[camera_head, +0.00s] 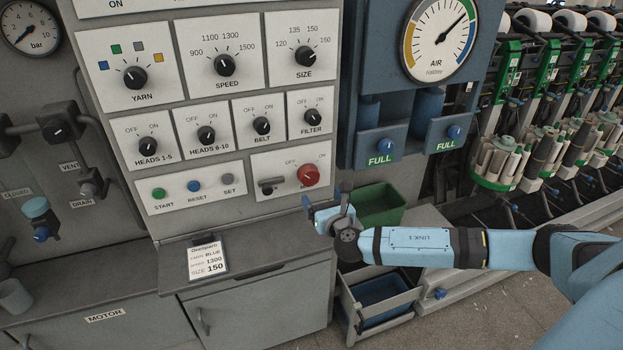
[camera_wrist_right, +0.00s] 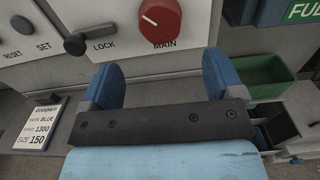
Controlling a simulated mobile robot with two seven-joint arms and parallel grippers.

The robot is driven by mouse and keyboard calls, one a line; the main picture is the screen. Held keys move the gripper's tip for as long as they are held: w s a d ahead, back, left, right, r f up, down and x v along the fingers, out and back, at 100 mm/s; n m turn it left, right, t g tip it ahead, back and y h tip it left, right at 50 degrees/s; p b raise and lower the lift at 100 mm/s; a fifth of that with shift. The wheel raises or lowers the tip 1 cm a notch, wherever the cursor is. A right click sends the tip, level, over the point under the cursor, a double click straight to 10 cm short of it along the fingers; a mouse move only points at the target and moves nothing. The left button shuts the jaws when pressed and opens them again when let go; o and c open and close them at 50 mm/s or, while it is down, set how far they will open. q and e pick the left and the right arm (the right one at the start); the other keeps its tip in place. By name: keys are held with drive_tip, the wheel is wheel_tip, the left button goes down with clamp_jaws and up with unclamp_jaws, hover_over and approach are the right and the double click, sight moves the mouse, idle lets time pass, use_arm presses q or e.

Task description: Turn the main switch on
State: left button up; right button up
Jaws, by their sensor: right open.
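The main switch (camera_head: 308,175) is a red round knob at the lower right of the panel, with OFF marked to its left and ON to its right. It also shows in the right wrist view (camera_wrist_right: 160,20), where its white mark points left, towards the OFF side. A dark lock lever (camera_head: 271,185) sits to its left, and in the right wrist view (camera_wrist_right: 77,44) its handle points up and right. My right gripper (camera_head: 325,201) is open and empty, below and in front of the knob, apart from it. Its blue fingers (camera_wrist_right: 160,75) stand either side below the knob. My left gripper is out of view.
A job card (camera_head: 207,258) lies on the ledge below the panel. Start (camera_head: 158,193), reset and set buttons are left of the lock lever. A green bin (camera_head: 379,205) stands behind my right gripper. An air gauge (camera_head: 440,38) hangs at upper right.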

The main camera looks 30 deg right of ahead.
sight(311, 180)
drive_tip(key=p+x, duration=0.1)
drive_tip(key=x, duration=0.8)
drive_tip(key=shift+f, duration=0.1)
drive_tip(key=c, duration=0.9)
